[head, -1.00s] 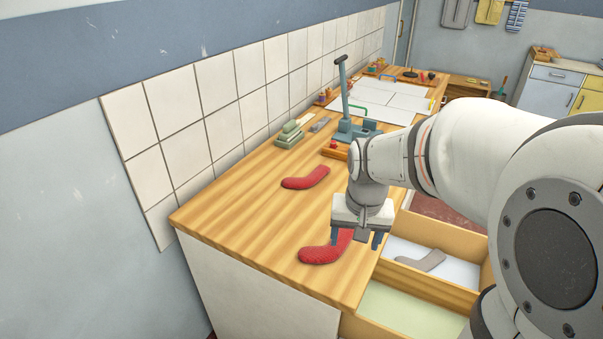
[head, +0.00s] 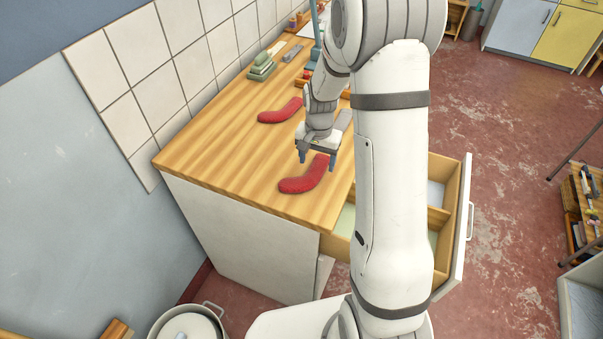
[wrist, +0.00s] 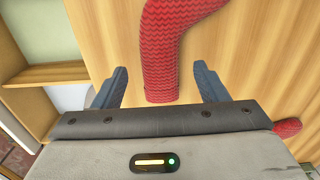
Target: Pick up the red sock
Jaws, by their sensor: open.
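Two red socks lie on the wooden counter. The nearer red sock (head: 301,182) is bent and lies near the counter's front right part; it also fills the upper middle of the wrist view (wrist: 163,45). The farther red sock (head: 280,112) lies behind and to the left; a bit of red fabric at the right edge of the wrist view (wrist: 288,128) looks like it. My gripper (head: 317,162) is open over the far end of the nearer sock. In the wrist view its fingers stand on either side of that end, with gaps. Their height over the counter is unclear.
An open divided drawer (head: 437,216) sticks out right of the wooden counter (head: 205,133), partly behind my arm. Green stacked blocks (head: 262,68) and a grey-blue stand are at the back. A tiled wall (head: 130,75) borders the left. A pot (head: 188,325) stands below.

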